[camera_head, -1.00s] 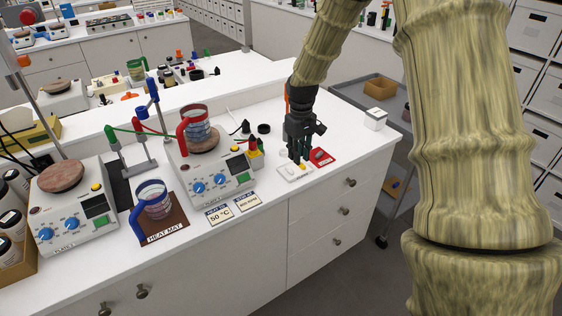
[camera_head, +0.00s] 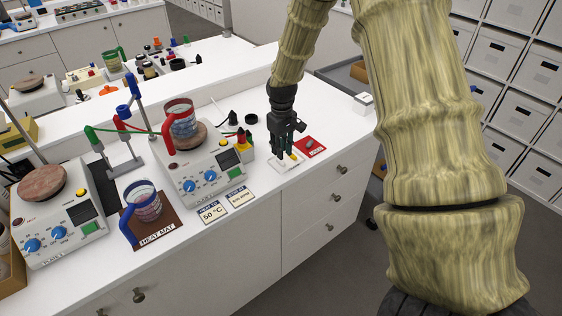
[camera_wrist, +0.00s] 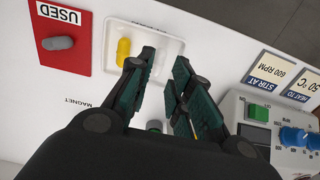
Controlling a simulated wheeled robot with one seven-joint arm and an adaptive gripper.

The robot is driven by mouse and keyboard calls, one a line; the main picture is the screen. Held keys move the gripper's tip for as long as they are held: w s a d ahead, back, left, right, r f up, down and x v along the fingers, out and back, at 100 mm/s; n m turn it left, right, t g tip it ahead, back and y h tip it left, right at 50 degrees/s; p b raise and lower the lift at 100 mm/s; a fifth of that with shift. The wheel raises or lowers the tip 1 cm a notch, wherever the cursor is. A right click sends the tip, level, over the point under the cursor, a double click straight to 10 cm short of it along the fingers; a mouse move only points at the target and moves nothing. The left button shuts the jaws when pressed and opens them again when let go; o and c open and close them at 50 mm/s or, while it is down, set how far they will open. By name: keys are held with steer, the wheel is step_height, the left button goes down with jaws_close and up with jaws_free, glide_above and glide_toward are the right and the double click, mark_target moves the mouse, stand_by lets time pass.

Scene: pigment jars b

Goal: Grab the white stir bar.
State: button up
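The white tray (camera_head: 285,167) lies on the bench and also shows in the wrist view (camera_wrist: 118,28). A yellow stir bar (camera_wrist: 123,51) lies in it, just left of my left fingertip in the wrist view. A pale shape that may be the white stir bar (camera_wrist: 160,61) shows faintly between my fingertips against the white tray; its outline is hard to make out. My gripper (camera_wrist: 165,60) has its dark green fingers apart over the tray's edge, pointing down. In the head view my gripper (camera_head: 283,156) hides part of the tray.
A red "USED" mat (camera_head: 310,147) beside the tray holds a grey stir bar (camera_wrist: 58,43). A hotplate (camera_head: 208,180) with a beaker (camera_head: 181,122) stands to the left, with label cards (camera_head: 212,213) in front.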

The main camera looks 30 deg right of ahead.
mark_target(282, 162)
steer(key=shift+s+f+p, duration=0.1)
steer(key=shift+f+p, duration=1.25)
steer(key=shift+f, duration=1.2)
steer(key=shift+d, duration=0.1)
steer(key=c, duration=0.3)
steer(key=shift+r, duration=0.15)
